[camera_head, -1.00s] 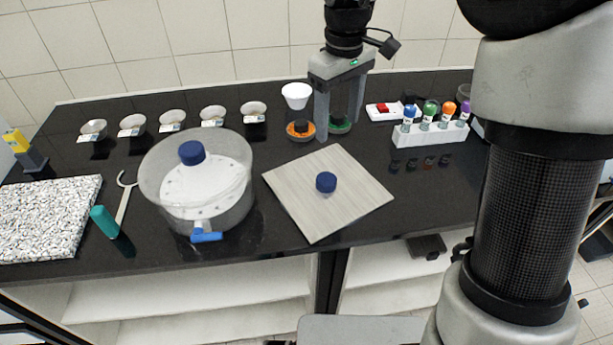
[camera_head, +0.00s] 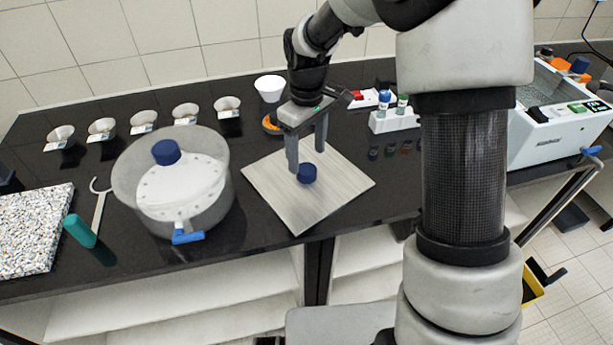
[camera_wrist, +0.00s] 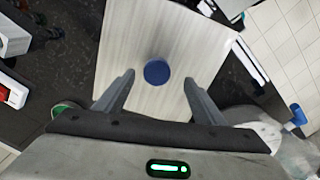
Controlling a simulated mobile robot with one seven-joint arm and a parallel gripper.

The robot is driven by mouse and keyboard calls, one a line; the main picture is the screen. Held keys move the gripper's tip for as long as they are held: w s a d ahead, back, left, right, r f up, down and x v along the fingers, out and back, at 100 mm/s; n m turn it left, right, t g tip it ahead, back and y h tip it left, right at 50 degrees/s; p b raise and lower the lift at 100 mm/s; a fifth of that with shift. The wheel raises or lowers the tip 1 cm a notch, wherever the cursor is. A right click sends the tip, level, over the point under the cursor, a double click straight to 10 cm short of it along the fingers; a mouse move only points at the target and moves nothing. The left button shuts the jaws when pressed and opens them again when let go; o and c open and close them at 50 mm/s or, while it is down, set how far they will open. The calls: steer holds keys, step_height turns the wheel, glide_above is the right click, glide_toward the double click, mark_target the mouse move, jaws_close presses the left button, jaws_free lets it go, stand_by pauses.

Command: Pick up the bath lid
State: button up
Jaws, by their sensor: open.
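The bath lid looks like a square, pale grey, streaked plate (camera_head: 272,180) with a round dark blue knob (camera_head: 307,173) in its middle. It lies flat on the black bench, and it also shows in the wrist view (camera_wrist: 160,30). My gripper (camera_head: 307,162) points down over the plate, with its two fingers close to the knob. In the wrist view my gripper (camera_wrist: 159,79) is open and empty. The knob (camera_wrist: 157,72) appears between the fingertips there. I cannot tell the exact height of the fingertips against the knob.
A clear round vessel (camera_head: 220,195) with a blue-knobbed lid stands left of the plate. A white tube rack (camera_head: 392,122) is behind right. A white bath unit (camera_head: 560,135) stands at the far right. Several small bowls line the back. The bench's front edge is near the plate.

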mark_target(306, 168)
steer(key=f, duration=0.5)
steer(key=shift+w, duration=0.4)
jaws_close()
step_height(306, 168, up, 10)
stand_by(0.3)
